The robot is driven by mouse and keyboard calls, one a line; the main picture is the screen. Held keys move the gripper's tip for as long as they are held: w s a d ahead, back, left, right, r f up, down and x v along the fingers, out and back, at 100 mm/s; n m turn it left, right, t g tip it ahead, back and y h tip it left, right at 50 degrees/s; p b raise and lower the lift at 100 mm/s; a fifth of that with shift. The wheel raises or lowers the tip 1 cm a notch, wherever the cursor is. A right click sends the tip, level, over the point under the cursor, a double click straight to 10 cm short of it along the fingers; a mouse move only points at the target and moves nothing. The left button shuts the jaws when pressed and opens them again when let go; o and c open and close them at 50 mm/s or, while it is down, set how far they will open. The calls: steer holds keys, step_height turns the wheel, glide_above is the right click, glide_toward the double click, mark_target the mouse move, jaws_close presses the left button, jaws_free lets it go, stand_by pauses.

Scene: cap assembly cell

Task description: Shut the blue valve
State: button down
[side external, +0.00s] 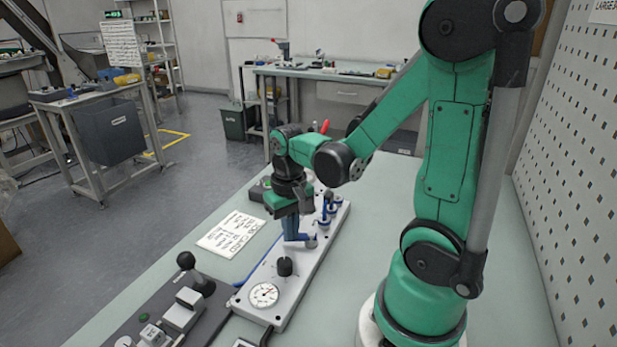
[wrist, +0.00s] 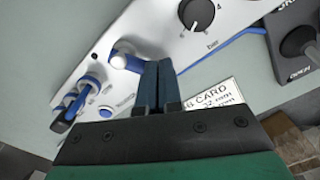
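My gripper (side external: 291,238) points down over the white panel. Its two dark blue fingers lie side by side with almost no gap in the wrist view (wrist: 158,68), so it looks shut. A blue valve lever with a pale round hub (wrist: 119,61) is on the panel, left of the fingertips in the wrist view. The lever runs toward the left finger and its end is hidden there. I cannot tell whether they touch. In the side view the blue lever (side external: 298,243) shows at the fingertips, lying across the panel.
The white panel (side external: 275,290) also carries a gauge (side external: 264,295), a black knob (side external: 285,266), also in the wrist view (wrist: 196,12), and other blue fittings (wrist: 86,84). A printed card (side external: 231,234) lies beside it. A grey fixture (side external: 180,315) stands at front left.

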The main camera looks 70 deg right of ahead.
mark_target(289, 249)
steer(key=shift+w+d, duration=0.4)
steer(key=shift+d, duration=0.1)
stand_by(1.1)
steer(key=shift+s+a+r, duration=0.1)
steer(key=shift+a, duration=0.45)
step_height(289, 249, up, 7)
stand_by(0.6)
steer(key=w+a+r+n+t, duration=0.1)
steer(key=w+a+n+t, duration=0.1)
steer(key=a+n+t, duration=0.4)
steer(key=a+t, duration=0.1)
steer(key=a, duration=0.1)
steer(key=shift+w+a+r, duration=0.35)
